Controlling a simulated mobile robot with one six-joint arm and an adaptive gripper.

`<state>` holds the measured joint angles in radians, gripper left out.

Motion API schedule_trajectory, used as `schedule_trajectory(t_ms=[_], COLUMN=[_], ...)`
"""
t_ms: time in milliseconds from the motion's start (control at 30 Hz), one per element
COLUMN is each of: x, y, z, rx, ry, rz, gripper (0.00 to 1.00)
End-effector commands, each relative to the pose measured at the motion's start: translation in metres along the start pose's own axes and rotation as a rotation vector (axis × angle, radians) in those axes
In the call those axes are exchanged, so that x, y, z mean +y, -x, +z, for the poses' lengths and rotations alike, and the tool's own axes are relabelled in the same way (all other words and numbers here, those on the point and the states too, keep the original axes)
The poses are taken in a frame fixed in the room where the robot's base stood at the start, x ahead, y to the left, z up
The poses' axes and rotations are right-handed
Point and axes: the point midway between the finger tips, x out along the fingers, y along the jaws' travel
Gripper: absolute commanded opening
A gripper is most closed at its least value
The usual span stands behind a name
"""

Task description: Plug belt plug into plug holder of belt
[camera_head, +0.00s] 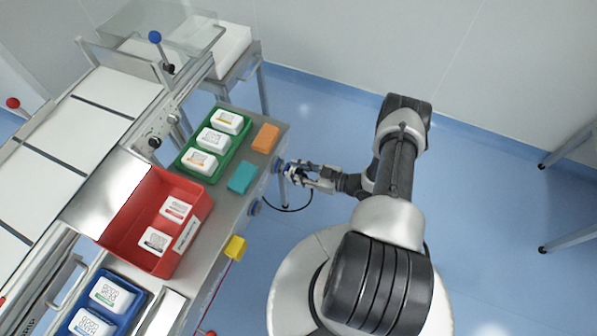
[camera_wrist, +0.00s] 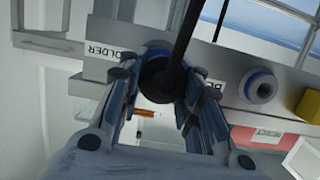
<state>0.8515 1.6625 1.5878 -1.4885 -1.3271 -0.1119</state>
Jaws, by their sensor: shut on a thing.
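My gripper (camera_head: 292,170) is at the side of the table, close to a blue-ringed socket on the table's edge. In the wrist view my gripper (camera_wrist: 160,88) is shut around the dark round belt plug (camera_wrist: 158,80), whose black cable (camera_wrist: 184,35) runs upward.
A yellow box (camera_head: 235,247) is on the table side below the sockets. A green tray (camera_head: 184,166) with white packs, an orange block (camera_head: 265,138), a teal block (camera_head: 242,177), a red bin (camera_head: 125,228) and a blue tray (camera_head: 78,308) are on the table.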

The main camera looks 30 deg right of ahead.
Motion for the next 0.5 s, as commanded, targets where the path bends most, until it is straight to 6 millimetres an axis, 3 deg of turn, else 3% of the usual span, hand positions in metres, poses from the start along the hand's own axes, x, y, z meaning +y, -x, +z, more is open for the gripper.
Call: schedule_trajectory(t_ms=[500], x=[-0.0002], y=[-0.007], z=[-0.002], rx=[0.001], ry=[0.0], rz=[-0.001], gripper=[0.0])
